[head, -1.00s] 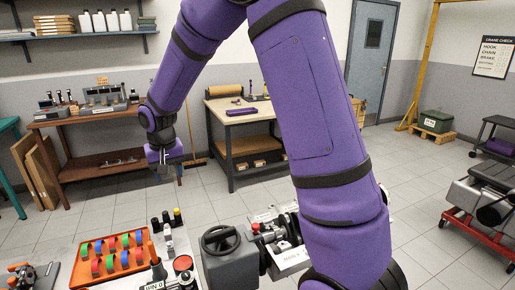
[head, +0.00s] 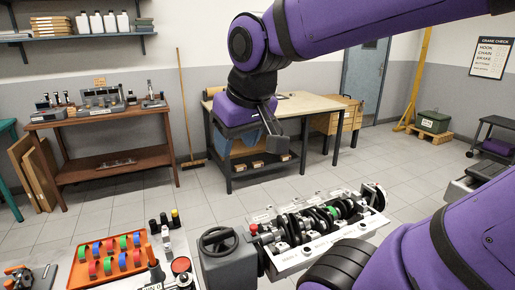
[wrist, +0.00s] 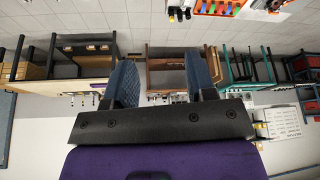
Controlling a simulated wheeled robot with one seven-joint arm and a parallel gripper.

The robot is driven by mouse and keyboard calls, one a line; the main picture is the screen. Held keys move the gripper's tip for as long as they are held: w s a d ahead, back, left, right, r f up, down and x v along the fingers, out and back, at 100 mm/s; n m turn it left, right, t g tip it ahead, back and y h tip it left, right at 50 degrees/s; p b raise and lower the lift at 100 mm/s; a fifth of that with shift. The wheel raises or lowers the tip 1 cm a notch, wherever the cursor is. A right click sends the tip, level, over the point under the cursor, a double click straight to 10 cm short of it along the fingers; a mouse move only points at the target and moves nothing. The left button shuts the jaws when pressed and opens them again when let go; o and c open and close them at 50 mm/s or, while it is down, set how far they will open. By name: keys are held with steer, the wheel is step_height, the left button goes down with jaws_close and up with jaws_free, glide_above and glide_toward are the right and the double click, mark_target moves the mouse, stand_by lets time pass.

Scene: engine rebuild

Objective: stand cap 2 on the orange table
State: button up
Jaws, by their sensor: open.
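My gripper (head: 262,136) is open and empty, in the air before the pale-topped bench and behind the crankshaft assembly. Its two blue-padded fingers stand wide apart in the wrist view (wrist: 163,75), with nothing between them. I cannot tell which part is cap 2; no such number is readable. The crankshaft assembly (head: 320,245), a light block with dark journals, several small grey parts and a green ring, lies below and to the right of the gripper. No tabletop is plainly orange. The nearest in colour is the reddish-brown bench (head: 100,116) at the left.
The pale-topped bench (head: 305,103) stands behind the gripper. A grey unit with a black handwheel (head: 220,239) adjoins the crankshaft assembly. Open floor lies between.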

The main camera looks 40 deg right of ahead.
steer(key=shift+t, duration=0.3)
steer(key=s, duration=0.5)
steer(key=shift+s+d+f, duration=0.1)
steer(key=shift+d+f, duration=0.05)
stand_by(0.7)
